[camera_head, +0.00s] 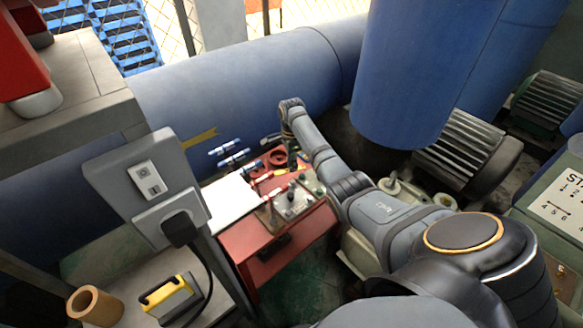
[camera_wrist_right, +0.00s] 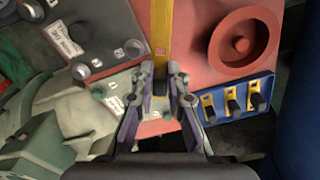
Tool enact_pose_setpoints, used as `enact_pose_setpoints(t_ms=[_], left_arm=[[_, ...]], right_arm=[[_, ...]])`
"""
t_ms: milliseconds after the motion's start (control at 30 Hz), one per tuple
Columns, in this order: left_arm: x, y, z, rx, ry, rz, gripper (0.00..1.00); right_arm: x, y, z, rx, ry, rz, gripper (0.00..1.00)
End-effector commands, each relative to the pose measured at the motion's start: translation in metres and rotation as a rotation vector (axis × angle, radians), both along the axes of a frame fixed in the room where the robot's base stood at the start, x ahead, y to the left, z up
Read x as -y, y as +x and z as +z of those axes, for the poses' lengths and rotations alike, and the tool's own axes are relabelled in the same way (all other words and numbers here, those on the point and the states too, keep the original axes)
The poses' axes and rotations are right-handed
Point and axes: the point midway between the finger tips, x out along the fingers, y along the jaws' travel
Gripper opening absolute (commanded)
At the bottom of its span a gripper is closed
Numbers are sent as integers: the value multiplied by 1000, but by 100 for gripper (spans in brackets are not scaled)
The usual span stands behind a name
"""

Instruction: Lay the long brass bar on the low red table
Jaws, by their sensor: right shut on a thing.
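The long brass bar (camera_wrist_right: 160,28) shows in the right wrist view as a yellow strip running from between my fingers to the top edge. My right gripper (camera_wrist_right: 160,100) is shut on its near end. The low red table (camera_head: 284,256) stands at the centre of the head view, and its red top (camera_wrist_right: 205,75) lies behind the bar in the wrist view. I cannot tell whether the bar touches it. In the head view my right gripper (camera_head: 291,156) is small at the table's far side, and the bar is not clear there. My left gripper is not in view.
A round red part (camera_wrist_right: 245,37), a blue holder (camera_wrist_right: 237,100) with dark-tipped yellow pieces and a grey knobbed block (camera_wrist_right: 92,30) crowd the table. A large blue pipe (camera_head: 240,85) runs behind; a grey socket post (camera_head: 110,165) stands left.

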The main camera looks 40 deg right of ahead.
Motion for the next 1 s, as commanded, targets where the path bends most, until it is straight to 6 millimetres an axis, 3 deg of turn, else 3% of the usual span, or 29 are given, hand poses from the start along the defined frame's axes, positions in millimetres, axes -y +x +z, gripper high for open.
enact_pose_setpoints(t_ms=[167,700,733,800,867,1000], left_arm=[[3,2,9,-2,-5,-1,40],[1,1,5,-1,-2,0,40],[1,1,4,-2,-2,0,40],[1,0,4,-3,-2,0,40],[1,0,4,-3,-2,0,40],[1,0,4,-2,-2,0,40]], right_arm=[[0,0,-9,2,-1,0,0],[0,0,-19,0,1,0,0],[0,0,-19,1,1,0,18],[0,0,-19,1,1,0,28],[0,0,-19,1,1,0,36],[0,0,-19,1,0,0,37]])
